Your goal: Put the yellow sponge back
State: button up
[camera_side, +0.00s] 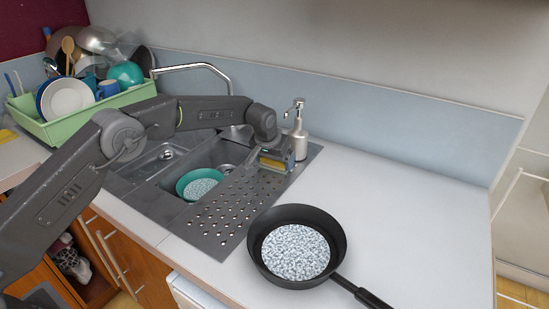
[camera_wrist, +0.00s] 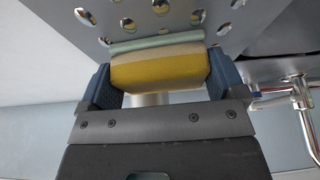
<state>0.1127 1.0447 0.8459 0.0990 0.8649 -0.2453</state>
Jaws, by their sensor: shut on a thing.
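The yellow sponge (camera_wrist: 160,72) is between the two blue fingers of my gripper (camera_wrist: 167,80) in the wrist view, touching both. Its lower part is yellow, with a paler band and a greenish layer at the far side. In the side view my gripper (camera_side: 276,160) is low over the back end of the perforated drainboard (camera_side: 222,212), and the sponge (camera_side: 270,163) shows only as a small yellow patch. I cannot tell whether the sponge touches the drainboard.
A soap dispenser (camera_side: 298,135) stands close behind my gripper. A green bowl (camera_side: 186,182) with speckled contents lies in the sink. A black pan (camera_side: 338,232) sits on the white counter. A green dish rack (camera_side: 90,122) full of dishes stands at the left, near the faucet (camera_side: 190,67).

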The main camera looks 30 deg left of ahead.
jog(key=o, duration=0.9)
jog(key=v, duration=1.3)
jog(key=shift+s+r, duration=0.15)
jog(key=shift+r, duration=0.2)
jog(key=shift+c, duration=0.4)
grip_shut()
